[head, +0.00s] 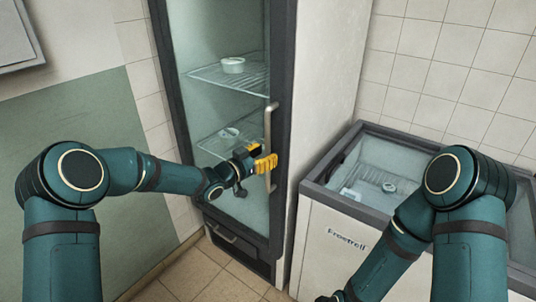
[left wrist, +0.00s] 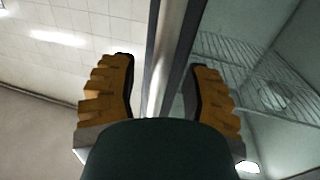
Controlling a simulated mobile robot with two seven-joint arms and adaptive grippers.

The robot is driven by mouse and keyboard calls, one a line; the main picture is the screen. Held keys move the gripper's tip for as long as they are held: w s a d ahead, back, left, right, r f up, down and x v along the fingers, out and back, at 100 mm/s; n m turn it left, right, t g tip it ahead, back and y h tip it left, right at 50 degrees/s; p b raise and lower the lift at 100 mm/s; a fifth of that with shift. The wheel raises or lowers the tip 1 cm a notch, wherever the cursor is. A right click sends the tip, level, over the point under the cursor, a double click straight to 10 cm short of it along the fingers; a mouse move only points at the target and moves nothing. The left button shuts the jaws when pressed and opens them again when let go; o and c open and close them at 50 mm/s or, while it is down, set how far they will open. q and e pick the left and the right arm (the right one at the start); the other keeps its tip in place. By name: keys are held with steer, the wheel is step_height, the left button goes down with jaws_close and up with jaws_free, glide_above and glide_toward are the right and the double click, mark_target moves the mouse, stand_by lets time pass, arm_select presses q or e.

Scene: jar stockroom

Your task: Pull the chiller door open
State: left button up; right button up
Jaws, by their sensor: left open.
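The chiller (head: 283,60) is a tall dark-framed cabinet with a glass door (head: 215,45), which looks closed. An upright metal bar handle (head: 267,125) runs along the door's right side. My left gripper (head: 266,163), with yellow fingers, is at the lower part of this handle. In the left wrist view the fingers of the left gripper (left wrist: 160,90) are spread apart, and the handle (left wrist: 168,50) passes between them with gaps on both sides. My right arm reaches down to the bottom edge of the head view; its gripper fingers are out of the picture.
Wire shelves (head: 232,77) with a few white tubs (head: 233,65) show behind the glass. A chest freezer (head: 325,232) with a glass top stands right of the chiller, beneath my right arm. Tiled floor (head: 225,272) lies free in front of the chiller. A wall is at the left.

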arm_select(q)
steer(key=shift+w+d, duration=0.5)
steer(key=shift+c, duration=0.4)
jaws_close()
